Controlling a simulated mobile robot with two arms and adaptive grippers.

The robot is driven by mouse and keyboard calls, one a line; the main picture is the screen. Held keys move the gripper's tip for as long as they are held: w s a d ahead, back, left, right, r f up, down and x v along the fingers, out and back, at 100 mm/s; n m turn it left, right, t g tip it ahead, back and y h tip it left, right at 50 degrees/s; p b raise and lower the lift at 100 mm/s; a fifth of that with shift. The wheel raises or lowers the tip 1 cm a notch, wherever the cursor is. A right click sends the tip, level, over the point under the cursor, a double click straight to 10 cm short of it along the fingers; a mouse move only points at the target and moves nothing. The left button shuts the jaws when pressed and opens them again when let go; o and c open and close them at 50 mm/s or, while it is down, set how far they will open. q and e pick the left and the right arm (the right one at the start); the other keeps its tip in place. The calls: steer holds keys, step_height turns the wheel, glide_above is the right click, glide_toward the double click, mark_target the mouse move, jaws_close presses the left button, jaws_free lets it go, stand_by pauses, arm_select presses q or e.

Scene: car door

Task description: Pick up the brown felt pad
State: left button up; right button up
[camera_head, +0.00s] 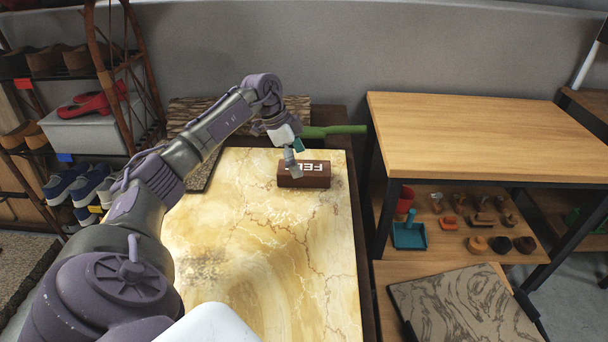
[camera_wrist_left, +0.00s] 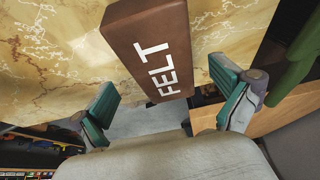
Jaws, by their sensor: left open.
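The brown felt pad (camera_head: 303,175) is a brown block with white "FELT" lettering. It lies on the yellow marble-patterned table top (camera_head: 270,250), near its far right corner. My left gripper (camera_head: 293,159) is over the pad's left part in the head view and hides a bit of it. In the left wrist view the pad (camera_wrist_left: 150,50) reaches in from the top, its lettered end between and ahead of the two teal-padded fingers of the gripper (camera_wrist_left: 165,102). The fingers are open and apart from the pad. My right gripper is not in view.
A green handle-like object (camera_head: 335,131) lies behind the pad, close to the gripper. A wooden table (camera_head: 480,135) stands at the right, with small items on the shelf (camera_head: 470,240) below. A shoe rack (camera_head: 100,130) is at the left. The front of the marble top is clear.

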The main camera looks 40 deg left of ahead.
mark_target(303, 167)
arm_select(q)
steer(key=x, duration=0.3)
steer(key=shift+w+f, duration=0.2)
steer(key=shift+f, duration=0.15)
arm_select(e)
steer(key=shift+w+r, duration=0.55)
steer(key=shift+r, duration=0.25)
arm_select(q)
steer(key=c, duration=1.2)
steer(key=shift+r, duration=0.1)
